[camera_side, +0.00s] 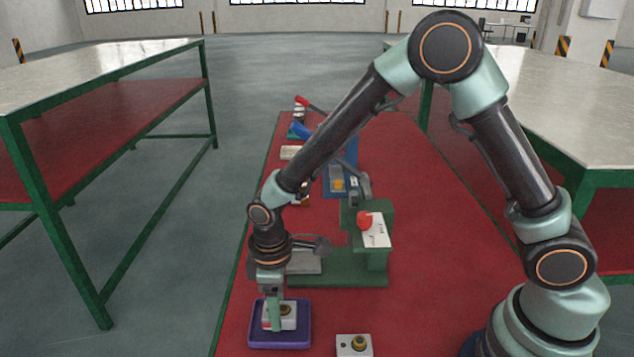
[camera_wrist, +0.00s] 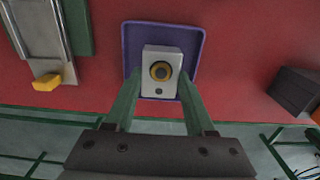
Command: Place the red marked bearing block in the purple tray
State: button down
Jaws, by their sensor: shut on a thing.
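A light grey bearing block with a brass-coloured ring (camera_side: 288,317) is at the purple tray (camera_side: 304,341), within its outline in the side view. A bit of red shows on its left side there. My gripper (camera_side: 274,315) points down and is shut on this block. In the wrist view the block (camera_wrist: 162,53) sits between the two fingers of my gripper (camera_wrist: 160,82), with the purple tray (camera_wrist: 131,40) around and behind it. I cannot tell whether the block touches the tray floor.
A second bearing block (camera_side: 354,346) stands on the red table top (camera_side: 430,250), right of the tray. A green fixture (camera_side: 345,275) with a red-knobbed white panel (camera_side: 375,231) stands behind the tray. More devices line the table further back.

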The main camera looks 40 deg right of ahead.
jog(key=shift+f, duration=0.6)
jog(key=shift+f, duration=0.1)
jog(key=shift+c, duration=1.3)
grip_release()
notch_tip(320, 180, up, 12)
jog(key=s+d+r+m+t, duration=0.2)
jog(key=s+d+r+m, duration=0.2)
jog(key=d, duration=0.4)
jog(key=s+d+r+m+t, duration=0.3)
jog(key=d+r+m, duration=0.2)
jog(key=d+r, duration=0.2)
jog(key=shift+s+d+r+t, duration=0.3)
jog(key=shift+s+d, duration=0.1)
jog(key=shift+d, duration=0.8)
